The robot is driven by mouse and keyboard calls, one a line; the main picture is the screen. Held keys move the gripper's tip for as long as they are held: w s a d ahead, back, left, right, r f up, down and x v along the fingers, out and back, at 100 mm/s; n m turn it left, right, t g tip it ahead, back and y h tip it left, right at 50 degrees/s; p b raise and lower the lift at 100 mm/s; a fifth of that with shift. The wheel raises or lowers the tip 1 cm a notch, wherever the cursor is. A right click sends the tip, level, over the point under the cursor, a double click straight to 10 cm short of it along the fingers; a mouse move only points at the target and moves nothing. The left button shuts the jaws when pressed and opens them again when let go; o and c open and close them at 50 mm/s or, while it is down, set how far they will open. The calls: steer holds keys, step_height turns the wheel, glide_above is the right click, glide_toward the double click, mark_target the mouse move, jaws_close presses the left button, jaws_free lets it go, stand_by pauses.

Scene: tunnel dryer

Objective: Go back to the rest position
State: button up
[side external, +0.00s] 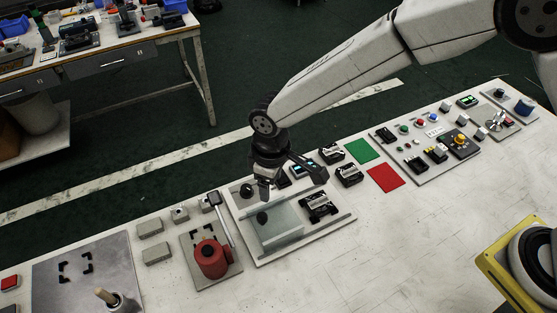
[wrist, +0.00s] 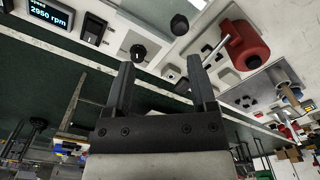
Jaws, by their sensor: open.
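My gripper (side external: 267,192) hangs at the end of my arm, pointing down over a pale panel (side external: 345,222) with a clear box-like cover (side external: 283,232). In the wrist view, my gripper (wrist: 161,75) shows two dark fingers spread apart. Nothing is held between them. The clear cover carries a dark round knob (side external: 262,218), just below the fingertips in the side view. I cannot tell the exact height of the fingers above it. Part of the panel behind my gripper is hidden.
A red cylinder (side external: 211,259) on a grey plate stands left of the panel. Black clamp-like devices (side external: 319,206), green (side external: 358,151) and red (side external: 385,178) squares and a button panel (side external: 428,145) lie to the right. A display (wrist: 51,14) reads 2950 rpm.

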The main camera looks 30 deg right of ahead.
steer(key=s+d+r+m+t, duration=0.1)
steer(key=d+r+m, duration=0.15)
steer(key=d, duration=0.65)
steer(key=s+d+r+m, duration=0.1)
steer(key=d+r+m, duration=0.15)
steer(key=d, duration=0.65)
steer(key=s+d+r+m+t, duration=0.1)
steer(key=s+d+m, duration=0.2)
steer(key=s+d, duration=0.6)
steer(key=shift+d+r, duration=0.2)
steer(key=shift+d, duration=1.15)
